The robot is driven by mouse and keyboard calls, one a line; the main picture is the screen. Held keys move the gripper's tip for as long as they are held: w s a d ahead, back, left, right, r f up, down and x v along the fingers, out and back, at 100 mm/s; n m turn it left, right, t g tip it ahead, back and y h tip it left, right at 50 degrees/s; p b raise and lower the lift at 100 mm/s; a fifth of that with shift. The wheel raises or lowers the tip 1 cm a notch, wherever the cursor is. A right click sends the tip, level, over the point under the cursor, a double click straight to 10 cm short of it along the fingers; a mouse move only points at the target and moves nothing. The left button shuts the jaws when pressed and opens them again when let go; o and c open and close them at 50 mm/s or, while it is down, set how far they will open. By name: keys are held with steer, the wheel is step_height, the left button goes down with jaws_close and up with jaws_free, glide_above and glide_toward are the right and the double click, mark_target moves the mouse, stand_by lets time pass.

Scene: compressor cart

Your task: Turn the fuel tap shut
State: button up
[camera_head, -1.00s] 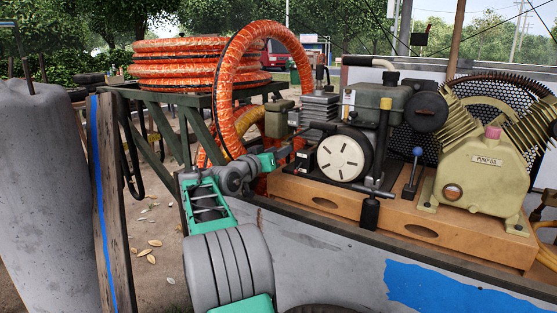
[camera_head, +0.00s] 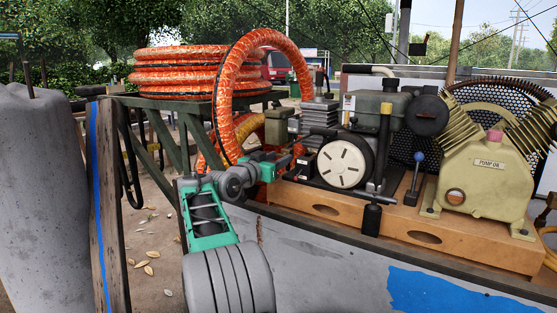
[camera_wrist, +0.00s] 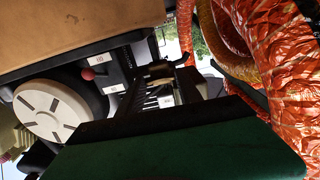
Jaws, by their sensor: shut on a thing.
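My gripper (camera_head: 288,158) reaches the left end of the small engine, beside the black body left of the round cream starter disc (camera_head: 345,163). It is shut on a small part there, which looks to be the fuel tap. The jaws cover most of it, so its handle angle cannot be told. A bit of red (camera_head: 299,150) shows at the fingertips. In the wrist view the green and dark gripper body (camera_wrist: 180,150) fills the bottom, and the held part is hidden. The starter disc (camera_wrist: 50,111) is at left there, with a red knob (camera_wrist: 88,74) near it.
The engine sits on a wooden base (camera_head: 325,209) with the cream pump (camera_head: 488,180) at right. An orange hose (camera_head: 232,90) arches close behind my gripper and also shows in the wrist view (camera_wrist: 290,80). A wooden post (camera_head: 106,200) stands at left.

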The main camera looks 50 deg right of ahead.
steer(key=o, duration=1.4)
steer(key=a, duration=0.2)
steer(key=a+p, duration=0.1)
steer(key=a, duration=0.4)
steer(key=shift+s+a+p, duration=0.35)
steer(key=shift+a+p, duration=0.05)
